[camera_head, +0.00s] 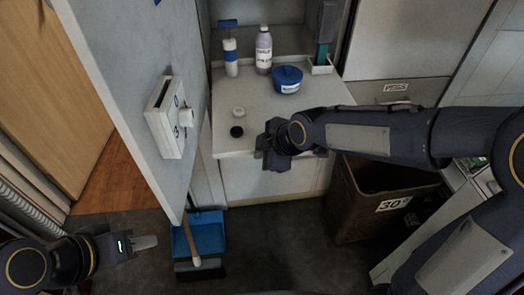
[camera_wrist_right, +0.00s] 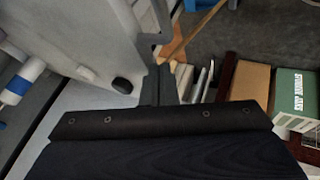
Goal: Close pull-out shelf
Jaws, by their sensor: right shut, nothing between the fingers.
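The pull-out shelf (camera_head: 226,118) is a pale grey board that extends forward from the cabinet in the head view. My right gripper (camera_head: 262,153) is at the shelf's front edge. In the right wrist view, its shut, empty fingers (camera_wrist_right: 159,84) are beside the pale shelf (camera_wrist_right: 85,25); contact is not clear. My left gripper (camera_head: 146,242) is low at the left, away from the shelf; its finger gap cannot be made out.
A white door panel (camera_head: 130,60) with a dispenser (camera_head: 165,118) stands left of the shelf. A blue dustpan (camera_head: 205,235) and brush lie on the floor below. A brown bin (camera_head: 350,210) stands under my right arm.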

